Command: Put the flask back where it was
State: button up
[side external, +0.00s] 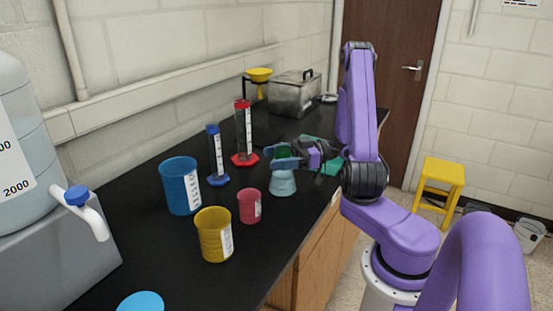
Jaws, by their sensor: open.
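A pale blue-grey flask (282,184) stands upright on the black bench, near its front edge. My gripper (287,158) is at the top of the flask, with its blue and dark fingers beside or around the neck. The fingers hide the flask's neck and mouth, so I cannot tell whether they touch it. The gripper is open. A green thing shows behind the fingers, partly hidden.
A red beaker (250,206), yellow beaker (214,236) and blue beaker (180,186) stand left of the flask. A blue cylinder (216,158) and red cylinder (243,135) stand behind. A metal box (294,97) is farther back. The black bench (150,250) has clear room at front left.

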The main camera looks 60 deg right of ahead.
jog(key=v, duration=1.1)
jog(key=shift+s+d, duration=0.25)
